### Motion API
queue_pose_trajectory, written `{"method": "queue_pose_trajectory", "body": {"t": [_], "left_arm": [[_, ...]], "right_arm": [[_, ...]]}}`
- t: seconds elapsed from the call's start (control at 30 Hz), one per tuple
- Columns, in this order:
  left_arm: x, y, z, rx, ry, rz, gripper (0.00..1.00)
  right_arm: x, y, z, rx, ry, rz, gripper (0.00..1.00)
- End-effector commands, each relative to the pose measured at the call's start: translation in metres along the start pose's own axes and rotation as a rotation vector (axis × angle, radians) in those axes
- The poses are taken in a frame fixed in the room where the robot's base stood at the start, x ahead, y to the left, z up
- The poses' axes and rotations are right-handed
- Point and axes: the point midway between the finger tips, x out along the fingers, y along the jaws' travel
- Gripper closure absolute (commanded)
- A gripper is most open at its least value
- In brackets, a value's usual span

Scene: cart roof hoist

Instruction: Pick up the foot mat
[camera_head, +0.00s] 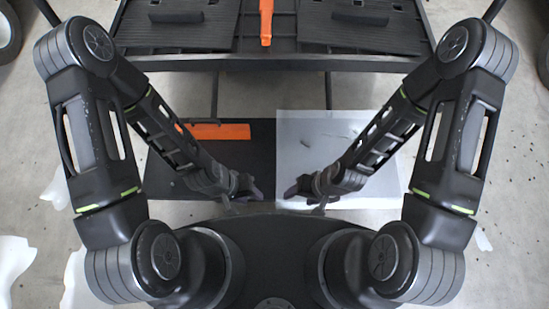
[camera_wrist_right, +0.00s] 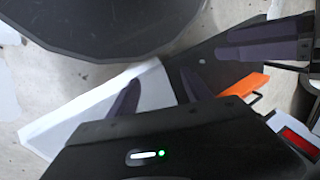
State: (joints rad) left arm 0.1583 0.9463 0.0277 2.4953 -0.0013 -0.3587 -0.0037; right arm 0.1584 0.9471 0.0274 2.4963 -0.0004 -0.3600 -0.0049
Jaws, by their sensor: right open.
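A flat dark mat (camera_head: 255,150) lies on the floor at the left of centre, with an orange bar (camera_head: 220,131) along its far part; both also show in the right wrist view, the mat (camera_wrist_right: 205,68) and the orange bar (camera_wrist_right: 246,84). A pale, translucent sheet (camera_head: 310,130) lies beside it on the right. My left gripper (camera_head: 243,198) is over the mat's near right corner, open and empty. My right gripper (camera_head: 299,197) is over the sheet's near left part; its fingers (camera_wrist_right: 160,80) are apart with nothing between them. I cannot tell their height above the floor.
A black cart (camera_head: 270,62) with dark ribbed panels and an orange upright part (camera_head: 266,22) stands at the back, its legs reaching down behind the mat and sheet. Torn white scraps (camera_head: 14,262) lie on the floor at the left. Dark specks dot the floor at the right.

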Motion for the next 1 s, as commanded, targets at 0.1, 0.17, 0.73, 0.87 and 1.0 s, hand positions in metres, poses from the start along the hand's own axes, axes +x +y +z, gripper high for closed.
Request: {"method": "queue_pose_trajectory", "body": {"t": [0.1,0.17,0.73,0.87,1.0], "left_arm": [[0.000,0.000,0.000,0.000,0.000,0.000,0.64],[0.000,0.000,0.000,0.000,0.000,0.000,0.64],[-0.075,0.029,-0.001,-0.003,0.000,0.001,0.64],[-0.103,0.040,-0.001,-0.004,0.000,0.001,0.64],[-0.112,0.044,-0.001,-0.004,-0.001,0.001,0.64]], "right_arm": [[0.000,0.000,0.000,0.000,0.001,0.000,0.42],[0.000,0.000,-0.001,0.000,0.001,0.000,0.42],[-0.075,-0.029,-0.001,0.003,0.001,-0.001,0.53],[-0.103,-0.041,-0.002,0.004,0.000,-0.002,0.53],[-0.112,-0.044,-0.001,0.004,0.000,-0.002,0.53]]}}
